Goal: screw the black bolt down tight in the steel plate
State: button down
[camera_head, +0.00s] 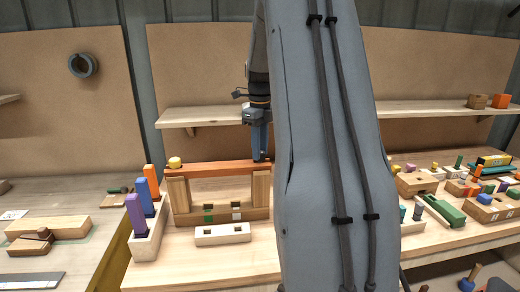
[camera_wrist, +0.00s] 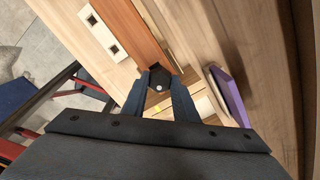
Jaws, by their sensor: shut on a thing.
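My gripper (camera_head: 260,157) points down at the right part of a reddish-brown beam in the head view. In the wrist view, my gripper (camera_wrist: 160,90) is shut on a dark, angular piece that looks like the head of the black bolt (camera_wrist: 158,76). The piece sits between the two fingertips, close to the end of the reddish-brown beam (camera_wrist: 133,28). Its shank and whatever is under it are hidden. A flat grey metal strip (camera_head: 30,281) lies at the bottom left in the head view. I cannot tell whether it is the steel plate.
The beam (camera_head: 205,169) rests on wooden posts, with a yellow knob (camera_head: 174,162) at its left. A white block with square holes (camera_head: 222,234) lies in front. A rack with purple, blue and orange pieces (camera_head: 149,233) stands left. Several small blocks crowd the right side.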

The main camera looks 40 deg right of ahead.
jog(key=m, duration=0.3)
jog(key=shift+f+m, duration=0.25)
jog(key=shift+m, duration=0.05)
jog(key=m, duration=0.4)
jog(key=shift+f, duration=0.15)
jog(key=c, duration=1.4)
grip_release()
jog(key=shift+o, duration=0.2)
